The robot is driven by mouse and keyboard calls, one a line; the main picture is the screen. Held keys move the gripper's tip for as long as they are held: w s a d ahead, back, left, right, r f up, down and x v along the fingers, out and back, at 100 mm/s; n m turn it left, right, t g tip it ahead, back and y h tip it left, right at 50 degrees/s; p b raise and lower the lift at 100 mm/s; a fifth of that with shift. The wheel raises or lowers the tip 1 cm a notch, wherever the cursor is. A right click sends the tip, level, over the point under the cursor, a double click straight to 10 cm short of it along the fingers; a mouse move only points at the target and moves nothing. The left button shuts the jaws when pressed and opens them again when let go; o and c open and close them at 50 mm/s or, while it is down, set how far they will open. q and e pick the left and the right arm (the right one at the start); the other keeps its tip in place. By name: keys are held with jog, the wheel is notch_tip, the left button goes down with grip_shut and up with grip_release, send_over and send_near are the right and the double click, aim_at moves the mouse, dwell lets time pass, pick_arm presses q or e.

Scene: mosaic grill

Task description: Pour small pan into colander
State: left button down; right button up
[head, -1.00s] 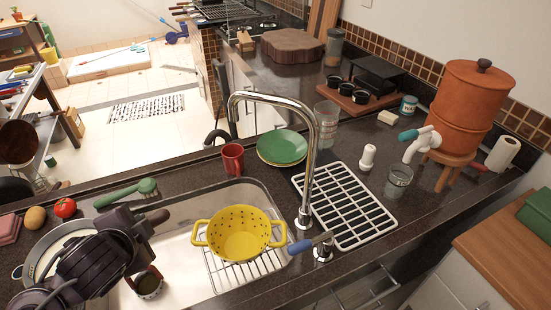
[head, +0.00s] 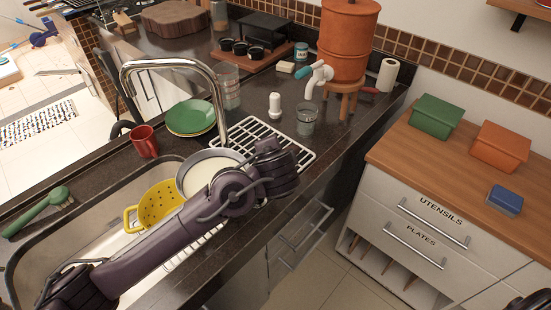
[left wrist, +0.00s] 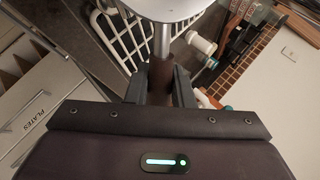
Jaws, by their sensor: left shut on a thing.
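The small pan (head: 208,172), grey with pale contents, is held up near the faucet and overlaps the right side of the yellow colander (head: 152,208) in the head view. The pan looks roughly level, with the pale contents inside it. My left gripper (left wrist: 160,88) is shut on its brown handle (left wrist: 160,76). The pan's grey metal body (left wrist: 168,8) shows at the top of the left wrist view. The colander sits in the sink (head: 98,242), partly hidden by my left arm and the pan. My right gripper is not seen.
The faucet (head: 172,62) arches just behind the pan. A white drying rack (head: 292,147) lies right of it. A red mug (head: 145,141), green plate (head: 190,117) and glass (head: 306,119) stand on the counter. A green brush (head: 38,211) lies at the sink's left.

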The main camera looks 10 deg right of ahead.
pick_arm(q)
jog(key=shift+w+d, duration=0.15)
jog(key=shift+r, duration=0.35)
jog(key=shift+r+n+h+p, duration=0.3)
jog(key=shift+r+h+p, duration=0.15)
jog(key=shift+r, duration=0.35)
jog(key=shift+a+r+n+h+p, duration=0.15)
jog(key=shift+r+h+p, duration=0.05)
jog(key=shift+r, duration=0.4)
jog(key=shift+a+r+n+h+p, duration=0.15)
jog(key=shift+r+p, duration=0.05)
jog(key=shift+r, duration=0.35)
jog(key=shift+a+r+t+h, duration=0.2)
jog(key=shift+r+t+h, duration=0.15)
jog(key=shift+r, duration=0.35)
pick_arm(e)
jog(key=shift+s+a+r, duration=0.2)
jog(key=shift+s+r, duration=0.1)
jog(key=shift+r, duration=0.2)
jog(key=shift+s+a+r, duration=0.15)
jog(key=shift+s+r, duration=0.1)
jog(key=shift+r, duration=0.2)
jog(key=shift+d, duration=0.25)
